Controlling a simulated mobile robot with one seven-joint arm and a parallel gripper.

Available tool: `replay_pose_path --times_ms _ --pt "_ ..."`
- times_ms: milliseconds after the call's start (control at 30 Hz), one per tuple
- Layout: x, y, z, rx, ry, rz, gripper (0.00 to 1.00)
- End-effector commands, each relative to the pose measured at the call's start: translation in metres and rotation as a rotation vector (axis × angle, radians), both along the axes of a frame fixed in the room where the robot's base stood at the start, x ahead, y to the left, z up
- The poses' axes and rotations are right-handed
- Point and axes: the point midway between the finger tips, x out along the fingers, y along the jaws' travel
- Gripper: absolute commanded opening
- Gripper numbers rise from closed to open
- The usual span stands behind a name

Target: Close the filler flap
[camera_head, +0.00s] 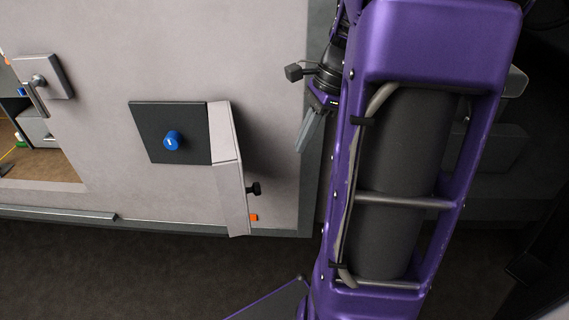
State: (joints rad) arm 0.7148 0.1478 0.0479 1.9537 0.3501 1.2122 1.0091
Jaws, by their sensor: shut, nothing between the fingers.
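The filler flap (232,190) is a light grey panel, swung open and standing out from the wall to the right of a dark square recess (185,128). A blue cap (172,140) sits in the middle of that recess. A small black knob (254,189) and an orange block (253,217) show at the flap's right edge. My gripper (308,133) is to the right of the flap, apart from it, with its grey fingers pointing down and left. The fingers look together and empty. Part of the gripper is hidden behind my purple arm.
A light grey wall (100,80) surrounds the recess. At the left, a latch with a handle (38,84) sticks out above an opening with a brown floor (45,165). A dark rail (60,214) runs below it. My purple arm covers much of the right side.

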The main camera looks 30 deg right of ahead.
Motion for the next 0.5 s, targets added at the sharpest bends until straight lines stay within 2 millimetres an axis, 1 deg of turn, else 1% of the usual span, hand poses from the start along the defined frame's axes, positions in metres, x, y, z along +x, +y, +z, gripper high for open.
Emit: replay_pose_path --times_ms 167,500 --pt "0.001 0.009 -0.024 0.005 0.004 -0.002 0.0" --pt "0.008 0.033 -0.092 0.003 0.003 0.0 0.0"
